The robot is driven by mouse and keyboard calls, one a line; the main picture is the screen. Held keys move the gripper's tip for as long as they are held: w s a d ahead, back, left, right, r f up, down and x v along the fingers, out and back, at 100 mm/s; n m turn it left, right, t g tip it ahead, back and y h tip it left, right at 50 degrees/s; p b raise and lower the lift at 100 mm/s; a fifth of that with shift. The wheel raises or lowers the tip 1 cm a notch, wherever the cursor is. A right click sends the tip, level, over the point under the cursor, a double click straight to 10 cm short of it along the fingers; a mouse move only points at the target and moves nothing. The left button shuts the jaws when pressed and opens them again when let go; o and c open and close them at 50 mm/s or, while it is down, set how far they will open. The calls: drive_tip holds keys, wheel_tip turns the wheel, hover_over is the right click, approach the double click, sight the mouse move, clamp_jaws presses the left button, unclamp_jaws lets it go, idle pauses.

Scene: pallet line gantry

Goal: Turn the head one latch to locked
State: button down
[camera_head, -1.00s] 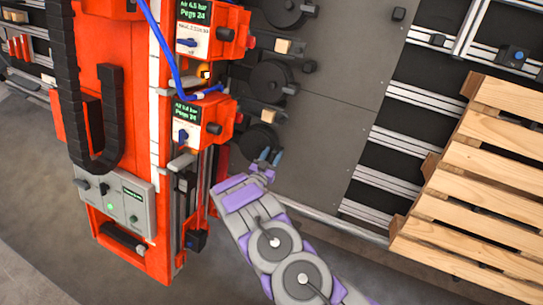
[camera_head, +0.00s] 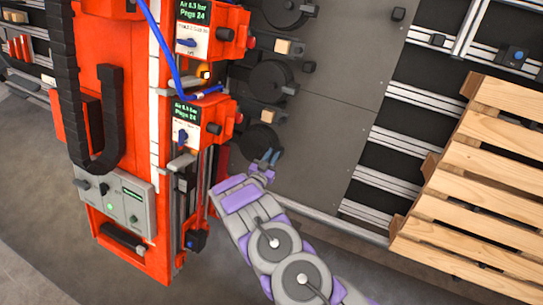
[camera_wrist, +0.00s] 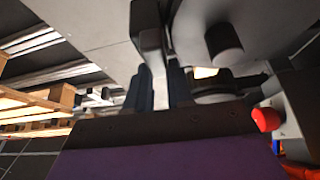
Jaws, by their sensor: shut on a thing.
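My gripper (camera_head: 270,157) is at the lower right of the lowest black disc (camera_head: 258,140) on the dark panel. In the wrist view its blue-grey fingers (camera_wrist: 161,86) are shut on a light grey lever (camera_wrist: 151,48) that stands between them. I take this lever to be the latch handle beside that disc; no label on it is readable. In the head view the fingers largely hide it. A large grey disc with a round knob (camera_wrist: 222,42) fills the upper right of the wrist view. I cannot tell whether the latch is locked.
An orange machine column (camera_head: 105,90) stands to the left, with display boxes (camera_head: 187,112), a blue hose (camera_head: 165,45) and a grey control box (camera_head: 125,200). More discs (camera_head: 270,81) sit above on the panel.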

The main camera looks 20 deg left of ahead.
drive_tip(key=m+h, duration=0.1)
drive_tip(key=m, duration=0.2)
drive_tip(key=m+g+h, duration=0.1)
drive_tip(key=m+h, duration=0.1)
drive_tip(key=m, duration=0.2)
drive_tip(key=shift+d+h, duration=0.2)
drive_tip(key=shift+h, duration=0.1)
drive_tip(key=m+g, duration=0.1)
drive_tip(key=m, duration=0.1)
drive_tip(key=m+g+h+p, duration=0.1)
drive_tip(key=m, duration=0.1)
drive_tip(key=shift+s+d+f+m+h, duration=0.15)
drive_tip(key=shift+d+m+h, duration=0.05)
drive_tip(key=shift+m+h, duration=0.1)
drive_tip(key=shift+s+d+f+m+g+h+p, duration=0.1)
drive_tip(key=shift+f+m+g+p, duration=0.1)
drive_tip(key=shift+m+g+p, duration=1)
drive_tip(key=shift+s+d+f+m+g+h+p, duration=0.2)
drive_tip(key=shift+m+p, duration=0.75)
drive_tip(key=shift+m, duration=0.85)
drive_tip(key=shift+a+f+m+g+p, duration=0.15)
drive_tip(key=shift+m+g+p, duration=0.8)
drive_tip(key=shift+m, duration=0.55)
drive_tip(key=shift+d+f, duration=0.1)
drive_tip(key=shift+d, duration=0.05)
drive_tip(key=c, duration=1)
unclamp_jaws()
